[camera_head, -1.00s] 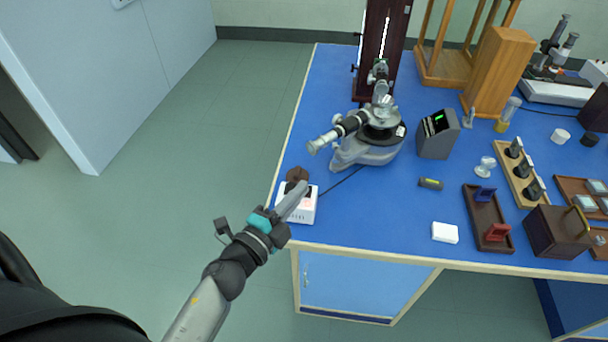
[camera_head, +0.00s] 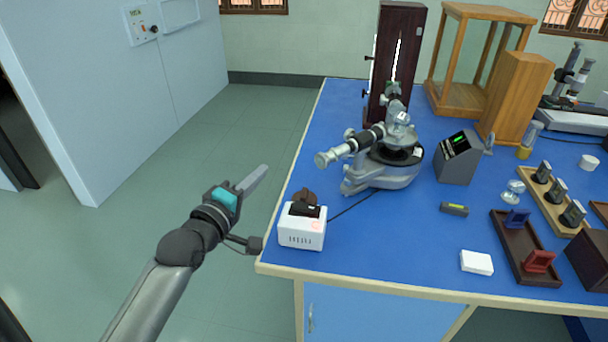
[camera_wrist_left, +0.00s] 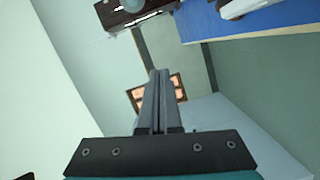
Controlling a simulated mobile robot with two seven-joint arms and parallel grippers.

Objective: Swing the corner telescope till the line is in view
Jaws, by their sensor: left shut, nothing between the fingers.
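The corner spectrometer (camera_head: 384,172) stands near the left edge of the blue bench. Its telescope (camera_head: 350,146) is a black and grey tube pointing to the lower left, toward the bench's left edge. A dark upright housing with a bright slit (camera_head: 398,60) stands behind it. My left gripper (camera_head: 262,172) is shut and empty, out over the floor just left of the bench edge, apart from the telescope. The left wrist view also shows its closed fingers (camera_wrist_left: 158,80). My right gripper is not in view.
A white box with a dark top (camera_head: 302,228) sits at the bench's front left corner, with a cable toward the spectrometer. A grey display unit (camera_head: 459,158) stands right of it. A wooden-framed case (camera_head: 460,98) is behind. The floor left of the bench is clear.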

